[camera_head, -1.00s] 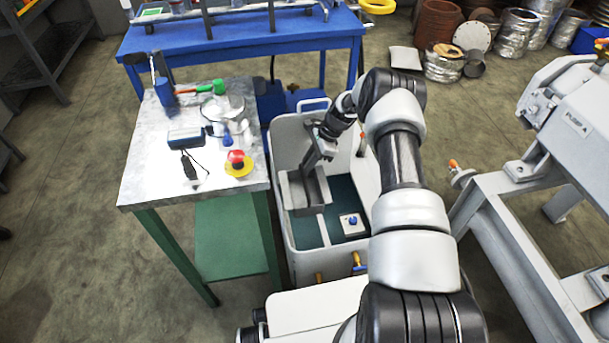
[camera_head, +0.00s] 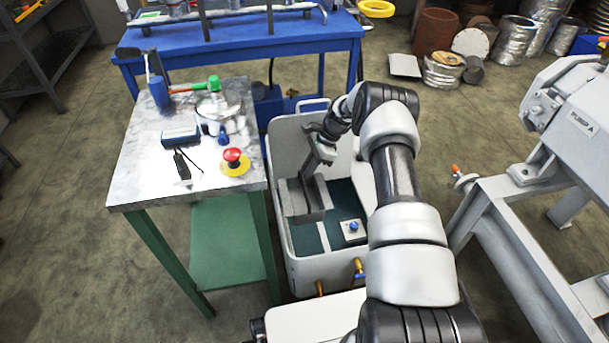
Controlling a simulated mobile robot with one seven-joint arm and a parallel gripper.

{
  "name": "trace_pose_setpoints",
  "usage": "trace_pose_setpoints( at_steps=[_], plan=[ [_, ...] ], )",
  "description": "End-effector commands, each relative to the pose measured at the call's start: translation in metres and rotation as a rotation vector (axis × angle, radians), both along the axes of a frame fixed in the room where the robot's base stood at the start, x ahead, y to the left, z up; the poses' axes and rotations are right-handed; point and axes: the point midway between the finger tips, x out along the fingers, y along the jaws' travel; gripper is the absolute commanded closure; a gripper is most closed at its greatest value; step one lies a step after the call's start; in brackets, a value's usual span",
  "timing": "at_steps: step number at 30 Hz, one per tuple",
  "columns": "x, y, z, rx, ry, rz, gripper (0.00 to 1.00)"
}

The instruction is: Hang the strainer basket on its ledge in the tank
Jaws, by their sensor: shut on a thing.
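The strainer basket (camera_head: 307,207) is a grey open box in the left part of the tank, below my gripper. My gripper (camera_head: 316,168) reaches down into the tank and is shut on the basket's upright grey part. The tank (camera_head: 284,140) is a pale grey, open-topped bin with a dark green floor. The basket looks slightly tilted and lies close to the tank's left wall. I cannot tell whether it touches a ledge; the ledge itself is not clearly visible. A small white block with a blue knob (camera_head: 353,227) sits on the tank floor, right of the basket.
A metal-topped table (camera_head: 140,180) stands close on the tank's left, with a red button (camera_head: 233,157), a meter (camera_head: 181,136) and a pot. A blue bench (camera_head: 235,42) stands behind. A grey pump frame (camera_head: 500,215) stands to the right, beyond my arm.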

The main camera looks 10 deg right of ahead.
Motion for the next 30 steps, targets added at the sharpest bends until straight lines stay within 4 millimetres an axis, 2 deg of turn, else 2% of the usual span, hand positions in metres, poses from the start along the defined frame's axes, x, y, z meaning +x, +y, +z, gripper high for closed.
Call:
trace_pose_setpoints(
  at_steps=[21,30],
  plan=[
    [0.000,0.001,-0.073,0.001,0.000,0.000,1.00],
    [0.000,0.000,-0.095,0.001,0.000,0.000,1.00]
  ],
)
